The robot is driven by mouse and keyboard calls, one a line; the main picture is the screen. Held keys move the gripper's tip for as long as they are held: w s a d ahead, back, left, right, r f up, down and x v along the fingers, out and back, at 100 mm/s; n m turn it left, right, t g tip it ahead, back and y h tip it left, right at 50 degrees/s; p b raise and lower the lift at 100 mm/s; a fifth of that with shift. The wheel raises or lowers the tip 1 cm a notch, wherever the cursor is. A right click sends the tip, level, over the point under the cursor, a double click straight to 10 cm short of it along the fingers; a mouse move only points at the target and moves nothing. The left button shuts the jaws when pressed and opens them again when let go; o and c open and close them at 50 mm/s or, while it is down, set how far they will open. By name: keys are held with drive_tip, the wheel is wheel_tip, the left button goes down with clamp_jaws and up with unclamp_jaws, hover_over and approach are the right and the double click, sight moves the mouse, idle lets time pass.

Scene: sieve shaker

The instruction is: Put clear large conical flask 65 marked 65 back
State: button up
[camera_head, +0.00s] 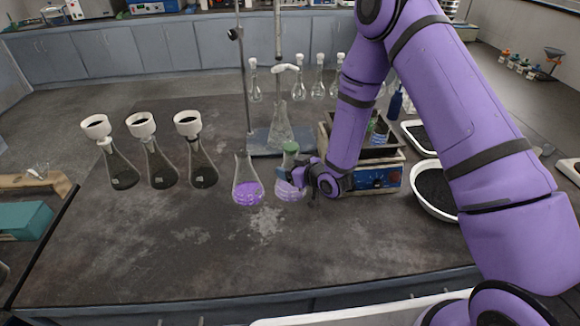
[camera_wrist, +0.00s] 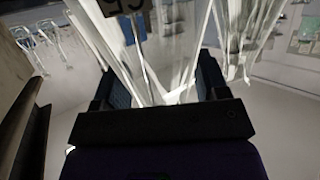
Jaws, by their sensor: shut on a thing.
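A clear conical flask (camera_head: 290,190) with a greenish top and purple contents low inside stands upright at the middle of the bench. My gripper (camera_head: 291,176) is at its right side in the head view, shut on it. In the wrist view my gripper's two dark fingers (camera_wrist: 163,88) have clear glass (camera_wrist: 150,50) between them. A dark label (camera_wrist: 124,5) with light characters, partly cut off and apparently reading 65, shows at the top there. The flask's right side is partly hidden by my gripper in the head view.
Another flask with purple contents (camera_head: 248,188) stands just left. A flask (camera_head: 280,128) stands behind by the retort stand (camera_head: 243,80). Three dark flasks with funnels (camera_head: 160,165) stand left. A boxy instrument (camera_head: 375,180) is close right. The front bench is clear.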

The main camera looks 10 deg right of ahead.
drive_tip(key=o, duration=1.5)
drive_tip(key=v, duration=1.2)
drive_tip(key=s+d+r+m+g+h, duration=0.15)
drive_tip(key=d+r+h, duration=0.35)
drive_tip(key=r, duration=0.7)
drive_tip(key=d+r+m+h, duration=0.25)
drive_tip(key=d+r, duration=0.35)
drive_tip(key=r, duration=0.5)
drive_tip(key=s+d+r+m+g, duration=0.1)
drive_tip(key=s+r, duration=0.3)
drive_tip(key=s, duration=0.4)
drive_tip(key=s+d+r+m+g+h, duration=0.1)
drive_tip(key=s+d+r, duration=0.1)
drive_tip(key=s+r, duration=0.3)
drive_tip(key=s+d+r+m+g, duration=0.1)
drive_tip(key=s+r, duration=0.3)
drive_tip(key=s, duration=0.8)
drive_tip(key=shift+d+r+m+g, duration=0.25)
drive_tip(key=shift+d+m+g, duration=0.1)
drive_tip(key=shift+m+g, duration=0.2)
